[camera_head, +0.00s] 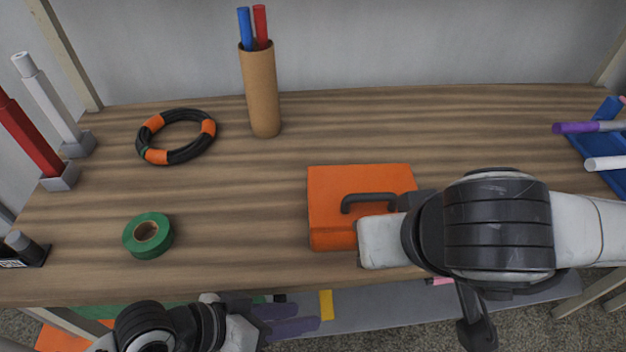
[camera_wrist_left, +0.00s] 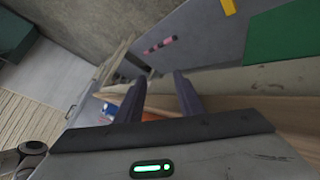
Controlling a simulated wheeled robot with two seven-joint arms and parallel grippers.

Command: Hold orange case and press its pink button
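The orange case (camera_head: 335,190) lies on the wooden table with its dark handle (camera_head: 368,199) on top. No pink button shows on its visible faces. My right gripper (camera_head: 384,241) is at the front right of the case and covers part of it. Its fingers are hidden, so I cannot tell whether it touches or grips the case. My left gripper (camera_head: 308,318) is in front of the table's front edge, left of the case and apart from it. Its two dark fingers stand apart with nothing held; they also show in the left wrist view (camera_wrist_left: 158,88).
A green tape roll (camera_head: 149,236), a black-orange hose coil (camera_head: 176,136) and a cardboard tube (camera_head: 262,95) with blue and red sticks stand on the table left of the case. A blue rack (camera_head: 590,150) is at the right.

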